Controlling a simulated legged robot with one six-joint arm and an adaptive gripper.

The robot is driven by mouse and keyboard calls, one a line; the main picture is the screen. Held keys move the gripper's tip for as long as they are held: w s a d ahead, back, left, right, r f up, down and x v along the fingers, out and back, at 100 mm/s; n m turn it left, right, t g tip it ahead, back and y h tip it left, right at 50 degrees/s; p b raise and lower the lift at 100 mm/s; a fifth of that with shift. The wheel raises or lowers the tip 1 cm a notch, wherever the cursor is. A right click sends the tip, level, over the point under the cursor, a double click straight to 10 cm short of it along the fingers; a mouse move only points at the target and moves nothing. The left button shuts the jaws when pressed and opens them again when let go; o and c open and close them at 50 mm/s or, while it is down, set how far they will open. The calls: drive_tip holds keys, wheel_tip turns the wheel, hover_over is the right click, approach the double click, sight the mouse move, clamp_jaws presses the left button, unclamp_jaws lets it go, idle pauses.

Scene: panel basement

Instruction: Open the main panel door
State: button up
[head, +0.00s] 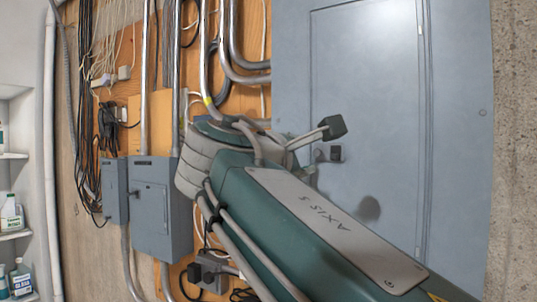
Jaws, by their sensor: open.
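The main panel (455,110) is a tall grey metal cabinet on the right. Its door (375,80) looks shut, flush with the frame. A small dark latch (335,153) sits near the door's left edge. My gripper (318,148) is open, in front of the door's left edge. I cannot tell whether the gripper touches the latch or the door. My green arm hides the door's lower left part.
Two smaller grey boxes (155,215) hang on the plywood wall (255,20) at left, with metal conduits (145,80) and loose cables (108,130). A white shelf (15,235) with bottles stands at far left. A bare concrete wall (515,150) borders the right.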

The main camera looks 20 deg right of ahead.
sight(315, 154)
drive_tip(key=x, duration=0.6)
drive_tip(key=shift+w+d, duration=0.15)
drive_tip(key=shift+d, duration=0.05)
clamp_jaws()
